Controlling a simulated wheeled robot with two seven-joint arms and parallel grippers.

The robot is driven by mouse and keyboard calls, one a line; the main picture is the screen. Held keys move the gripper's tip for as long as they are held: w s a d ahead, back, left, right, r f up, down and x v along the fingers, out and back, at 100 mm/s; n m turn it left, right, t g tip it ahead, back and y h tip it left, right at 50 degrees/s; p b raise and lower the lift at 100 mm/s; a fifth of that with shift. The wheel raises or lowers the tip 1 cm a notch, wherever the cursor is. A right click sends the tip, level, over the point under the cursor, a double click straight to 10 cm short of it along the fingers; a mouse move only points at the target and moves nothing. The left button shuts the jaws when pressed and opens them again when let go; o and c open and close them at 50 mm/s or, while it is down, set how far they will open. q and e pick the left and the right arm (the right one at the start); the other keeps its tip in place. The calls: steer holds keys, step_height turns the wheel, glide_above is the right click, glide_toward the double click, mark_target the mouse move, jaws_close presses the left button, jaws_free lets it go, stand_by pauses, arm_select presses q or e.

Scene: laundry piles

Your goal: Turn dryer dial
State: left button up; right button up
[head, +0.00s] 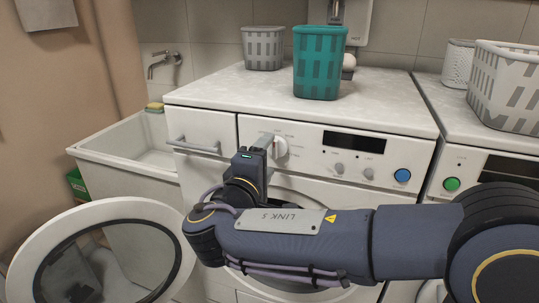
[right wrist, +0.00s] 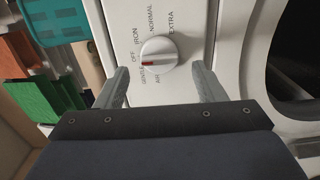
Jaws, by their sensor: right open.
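In the head view the dial (head: 281,147) is on the left part of the dryer's (head: 310,155) front panel. My right gripper (right wrist: 159,70) is open and empty, its fingertips apart on either side of the dial, not visibly touching it. In the head view the gripper (head: 266,141) partly covers the panel there.
A teal basket (head: 319,62) and a grey basket (head: 263,48) stand on top. A round door (head: 118,209) hangs open at lower left, by the sink (head: 110,150). A second machine with a green button (head: 451,184) and a white basket (head: 506,88) stands at right.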

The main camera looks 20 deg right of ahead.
steer(key=v, duration=0.5)
steer(key=shift+s+a, duration=0.1)
steer(key=shift+s, duration=0.05)
